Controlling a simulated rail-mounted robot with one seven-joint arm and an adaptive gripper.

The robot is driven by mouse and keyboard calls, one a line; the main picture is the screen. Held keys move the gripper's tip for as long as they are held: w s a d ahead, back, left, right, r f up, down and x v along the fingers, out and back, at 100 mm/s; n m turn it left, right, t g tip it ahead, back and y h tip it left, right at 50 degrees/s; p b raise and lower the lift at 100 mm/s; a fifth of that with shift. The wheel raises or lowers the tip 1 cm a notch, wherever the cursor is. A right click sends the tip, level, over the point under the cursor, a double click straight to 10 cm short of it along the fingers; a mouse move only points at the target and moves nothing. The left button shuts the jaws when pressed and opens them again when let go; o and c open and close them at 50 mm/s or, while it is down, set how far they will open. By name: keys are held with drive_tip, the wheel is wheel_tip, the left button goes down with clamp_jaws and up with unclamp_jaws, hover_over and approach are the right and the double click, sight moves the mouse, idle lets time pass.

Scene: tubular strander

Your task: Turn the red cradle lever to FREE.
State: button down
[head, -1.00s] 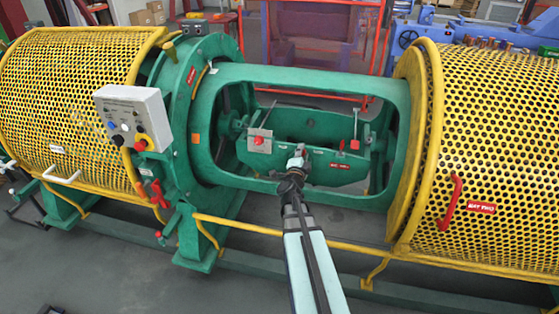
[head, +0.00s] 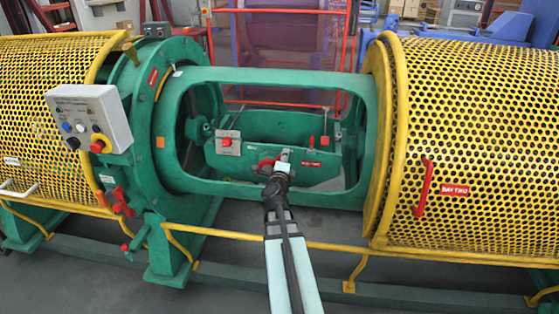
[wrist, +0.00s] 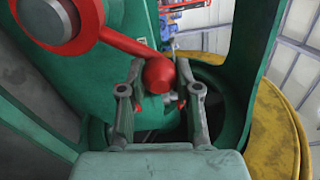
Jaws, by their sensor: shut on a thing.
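The red cradle lever (wrist: 135,42) shows in the wrist view as a round hub with a grey centre at upper left and an arm running right to a rounded red knob. My gripper (wrist: 160,75) has its two fingers on either side of this knob and is shut on it. In the head view my gripper (head: 283,157) is at the front of the green cradle (head: 245,157), inside the frame opening. The red lever (head: 262,166) shows just left of it, partly hidden by it. I cannot read any FREE mark.
The green frame (head: 280,75) surrounds the opening, with yellow perforated guards (head: 470,140) on both sides. A yellow rail (head: 330,246) runs in front, below my arm. A grey control box (head: 90,117) stands at left. Another red-knobbed part (head: 325,140) stands right of my gripper.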

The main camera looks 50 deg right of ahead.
drive_tip(key=shift+d, duration=0.1)
drive_tip(key=c, duration=0.8)
unclamp_jaws()
drive_tip(key=r, duration=0.8)
drive_tip(key=shift+s+r, duration=0.2)
drive_tip(key=shift+s, duration=0.1)
drive_tip(key=shift+w+d+r, duration=0.1)
drive_tip(key=shift+w+r, duration=0.1)
drive_tip(key=shift+r, duration=0.6)
